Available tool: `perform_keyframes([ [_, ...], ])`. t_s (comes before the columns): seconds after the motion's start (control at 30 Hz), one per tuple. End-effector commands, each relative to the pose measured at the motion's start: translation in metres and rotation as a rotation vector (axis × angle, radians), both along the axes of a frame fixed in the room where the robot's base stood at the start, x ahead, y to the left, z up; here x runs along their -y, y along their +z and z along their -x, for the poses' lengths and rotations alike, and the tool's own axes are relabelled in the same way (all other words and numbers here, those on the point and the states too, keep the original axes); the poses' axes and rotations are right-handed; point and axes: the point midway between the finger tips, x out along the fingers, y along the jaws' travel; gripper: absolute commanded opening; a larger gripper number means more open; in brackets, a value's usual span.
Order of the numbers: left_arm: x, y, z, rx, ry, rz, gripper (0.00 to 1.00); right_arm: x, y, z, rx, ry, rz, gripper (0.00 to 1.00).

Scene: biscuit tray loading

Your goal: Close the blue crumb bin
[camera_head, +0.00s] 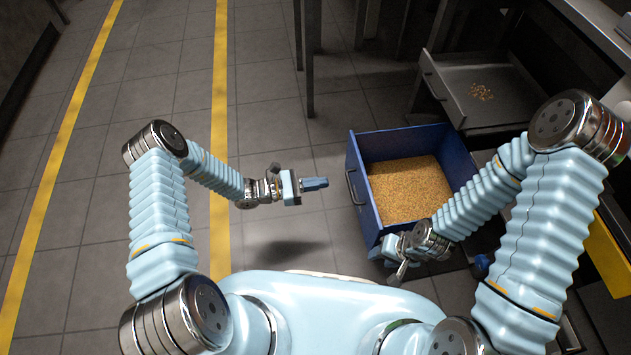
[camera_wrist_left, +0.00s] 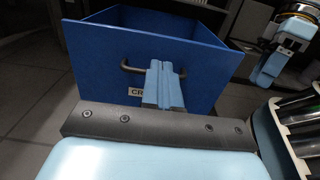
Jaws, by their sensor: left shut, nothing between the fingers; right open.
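The blue crumb bin (camera_head: 361,183) is a deep drawer pulled out from under the bench, full of golden crumbs (camera_head: 410,187). Its front panel (camera_wrist_left: 110,85) faces my left gripper and carries a dark bar handle (camera_wrist_left: 130,68) and a partly hidden label (camera_wrist_left: 136,91). My left gripper (camera_head: 326,183) is shut and empty, a short gap left of the handle in the head view. In the left wrist view its fingers (camera_wrist_left: 164,85) overlap the handle's right part. My right gripper (camera_head: 398,272) is open near the bin's front lower corner; its fingers are partly hidden.
A grey metal tray or drawer (camera_head: 500,95) with a few crumbs stands open behind the bin. Something yellow (camera_head: 607,245) is at the right edge. Dark table legs (camera_head: 308,60) stand at the back. The tiled floor left of the bin is clear, with yellow lines (camera_head: 219,120).

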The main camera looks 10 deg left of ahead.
Motion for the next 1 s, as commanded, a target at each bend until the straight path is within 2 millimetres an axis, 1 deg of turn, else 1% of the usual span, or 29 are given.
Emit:
perform_keyframes([
  [0.03,0.012,0.001,-0.003,0.002,-0.005,0.002,0.0,0.0,0.0,0.0,0.0,0.0,0.0,0.43],
  [0.1,0.027,0.0,-0.007,0.001,-0.006,0.0,0.0,0.0,0.0,0.0,0.0,0.0,0.0,0.43],
  [0.3,0.065,0.0,-0.02,0.001,-0.005,-0.001,0.0,0.0,-0.001,0.0,0.0,0.0,0.0,0.43],
  [0.5,0.089,0.0,-0.028,0.001,-0.005,-0.003,0.0,0.0,-0.002,0.0,0.0,0.0,0.0,0.43],
  [0.7,0.096,0.0,-0.03,0.0,-0.003,-0.003,0.0,0.0,-0.002,0.0,0.0,0.0,-0.001,0.43],
  [1.0,0.096,0.0,-0.03,0.0,-0.004,-0.002,0.0,0.0,-0.002,0.0,0.0,0.0,-0.001,0.43],
])
